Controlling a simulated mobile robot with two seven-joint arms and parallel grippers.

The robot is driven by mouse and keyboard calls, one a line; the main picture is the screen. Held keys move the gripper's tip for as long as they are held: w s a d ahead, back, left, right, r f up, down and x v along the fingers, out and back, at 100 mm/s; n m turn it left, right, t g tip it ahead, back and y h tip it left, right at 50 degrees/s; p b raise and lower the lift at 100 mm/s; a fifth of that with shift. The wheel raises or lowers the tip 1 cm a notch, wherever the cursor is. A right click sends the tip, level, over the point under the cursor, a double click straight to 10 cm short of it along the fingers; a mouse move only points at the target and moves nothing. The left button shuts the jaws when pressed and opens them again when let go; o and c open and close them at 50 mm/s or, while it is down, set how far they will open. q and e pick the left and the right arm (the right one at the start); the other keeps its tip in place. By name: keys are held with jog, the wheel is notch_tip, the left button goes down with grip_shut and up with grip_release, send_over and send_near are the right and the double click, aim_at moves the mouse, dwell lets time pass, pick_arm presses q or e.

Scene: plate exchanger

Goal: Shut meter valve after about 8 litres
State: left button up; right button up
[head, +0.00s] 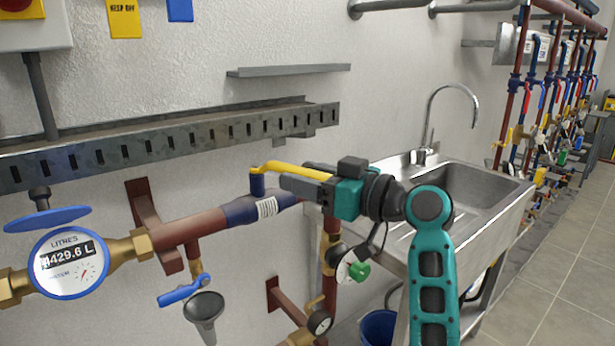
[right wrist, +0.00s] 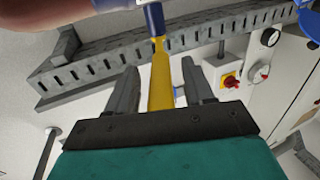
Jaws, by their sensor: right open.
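The water meter (head: 68,262) is a round dial with a blue rim and a raised blue lid, at the lower left of the head view. Its counter appears to read 4429.6 L. The meter valve has a yellow lever (head: 268,167) on a blue stem (head: 257,185) above the pipe, and the lever points right, roughly along the pipe. My right gripper (head: 290,178) is open at the lever. In the right wrist view the yellow lever (right wrist: 160,82) runs between the two separated fingers, with visible gaps. My left gripper is not in view.
The red-brown pipe (head: 188,229) runs along the wall below a slotted metal tray (head: 190,137). A blue-handled tap (head: 183,292) with a grey funnel hangs below it. A steel sink (head: 470,188) stands at the right, close to my right arm. Floor at the far right is clear.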

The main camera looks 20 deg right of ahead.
jog(key=shift+c, duration=0.2)
grip_shut()
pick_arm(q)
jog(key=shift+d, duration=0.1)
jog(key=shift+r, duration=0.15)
pick_arm(e)
jog(key=shift+a, duration=0.15)
